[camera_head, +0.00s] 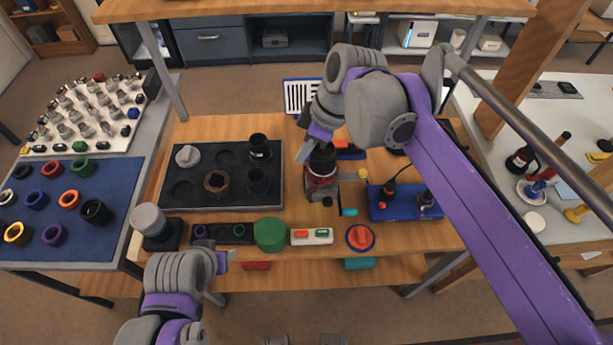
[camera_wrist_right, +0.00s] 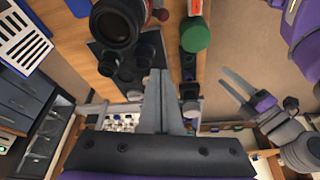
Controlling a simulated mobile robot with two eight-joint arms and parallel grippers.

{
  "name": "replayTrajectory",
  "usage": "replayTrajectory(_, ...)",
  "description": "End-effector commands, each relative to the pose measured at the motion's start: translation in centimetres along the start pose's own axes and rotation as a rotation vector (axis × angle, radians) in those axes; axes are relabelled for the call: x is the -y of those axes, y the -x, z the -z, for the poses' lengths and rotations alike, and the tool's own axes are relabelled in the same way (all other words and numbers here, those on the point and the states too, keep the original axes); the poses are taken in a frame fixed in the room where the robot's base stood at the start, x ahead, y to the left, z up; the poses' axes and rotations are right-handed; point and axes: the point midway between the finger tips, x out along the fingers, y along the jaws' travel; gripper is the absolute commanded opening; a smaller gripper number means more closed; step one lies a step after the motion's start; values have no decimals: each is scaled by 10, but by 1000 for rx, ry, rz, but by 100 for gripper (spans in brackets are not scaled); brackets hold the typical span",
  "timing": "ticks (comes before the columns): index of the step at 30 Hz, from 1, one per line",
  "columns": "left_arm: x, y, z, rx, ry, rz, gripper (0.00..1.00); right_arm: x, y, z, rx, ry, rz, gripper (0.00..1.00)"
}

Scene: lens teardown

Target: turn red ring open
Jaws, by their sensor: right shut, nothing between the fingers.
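A black lens barrel (camera_head: 322,158) stands upright in a holder on the middle workbench. A red ring (camera_head: 320,182) shows around its lower part, partly hidden. In the right wrist view the lens (camera_wrist_right: 117,22) appears at the top left, its dark glass facing the camera. My right gripper (camera_head: 303,155) is shut and empty, just left of the lens top; its closed fingers (camera_wrist_right: 160,76) show apart from the lens in the right wrist view. My left gripper (camera_head: 226,261) is low at the bench's front left; its fingers stand apart and empty in the right wrist view (camera_wrist_right: 236,94).
A dark tray (camera_head: 220,202) with several lens parts lies left of the lens. A green cylinder (camera_head: 270,234), a white button box (camera_head: 311,236) and a red knob (camera_head: 360,237) line the front. A blue stand (camera_head: 405,209) is to the right.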

Motion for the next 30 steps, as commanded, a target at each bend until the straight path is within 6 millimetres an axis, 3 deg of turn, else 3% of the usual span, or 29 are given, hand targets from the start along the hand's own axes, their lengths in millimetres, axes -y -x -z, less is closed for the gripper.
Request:
replayTrajectory(8, 0, -1, -1, 1, 0, 0, 50, 0, -21, 0, 0, 0, -1, 0)
replayTrajectory(20, 0, -6, -6, 5, 0, 0, 50, 0, -105, 0, 0, -1, 0, 0)
replayTrajectory(24, 0, -2, -2, 2, 0, 0, 50, -1, -96, -25, 1, -5, -4, 0)
replayTrajectory(30, 0, -1, -1, 1, 0, 0, 50, 0, -94, -39, 0, -3, -2, 0)
